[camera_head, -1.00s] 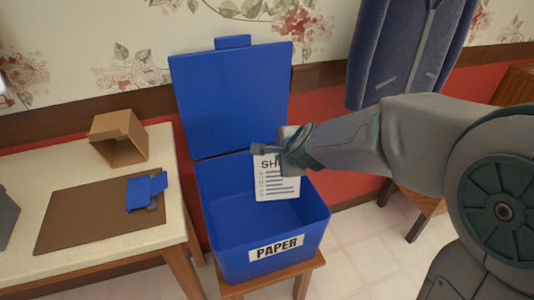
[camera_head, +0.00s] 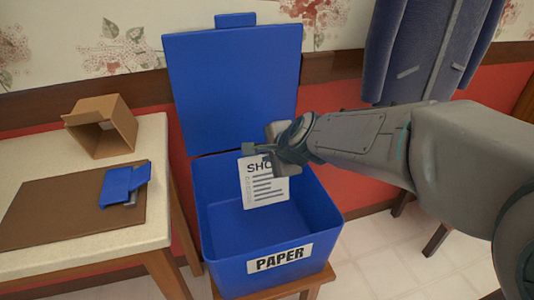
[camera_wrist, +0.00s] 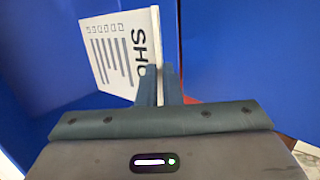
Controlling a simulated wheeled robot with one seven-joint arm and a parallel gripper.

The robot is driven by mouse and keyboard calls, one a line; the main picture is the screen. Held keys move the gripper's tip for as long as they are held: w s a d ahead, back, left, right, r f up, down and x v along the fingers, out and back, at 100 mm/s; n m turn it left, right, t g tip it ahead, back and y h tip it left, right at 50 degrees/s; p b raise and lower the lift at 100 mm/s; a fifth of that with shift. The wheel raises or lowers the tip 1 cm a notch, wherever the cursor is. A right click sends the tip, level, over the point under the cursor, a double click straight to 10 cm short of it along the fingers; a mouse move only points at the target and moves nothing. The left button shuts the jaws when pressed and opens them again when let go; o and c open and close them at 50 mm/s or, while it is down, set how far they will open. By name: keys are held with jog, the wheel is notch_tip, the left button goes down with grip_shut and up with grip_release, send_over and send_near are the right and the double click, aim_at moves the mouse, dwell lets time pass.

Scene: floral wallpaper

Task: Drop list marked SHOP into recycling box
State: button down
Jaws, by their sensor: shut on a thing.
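The white list marked SHOP (camera_head: 264,186) hangs from my gripper (camera_head: 256,150), which is shut on its upper edge. The list also shows in the wrist view (camera_wrist: 112,50), held at the fingertips (camera_wrist: 159,75). The blue recycling box (camera_head: 215,243) has a PAPER label on its front, and its lid stands open behind it (camera_head: 232,85). My gripper and the list are over the box opening, in front of the lid. The last letter of SHOP is partly covered by my gripper in the head view.
The box stands on a wooden stool (camera_head: 318,282). At left, a table (camera_head: 152,150) holds an open cardboard box (camera_head: 100,127), a brown mat (camera_head: 55,215) and a blue object (camera_head: 125,183). A blue-grey coat (camera_head: 430,45) hangs on the wall at right.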

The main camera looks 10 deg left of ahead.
aim_at(263, 165)
jog(key=shift+f+b, duration=1.2)
jog(key=shift+f, duration=0.45)
jog(key=c, duration=1.5)
grip_release()
jog(key=shift+r, duration=0.1)
jog(key=shift+p+v, duration=3.1)
jog(key=shift+v, duration=3.8)
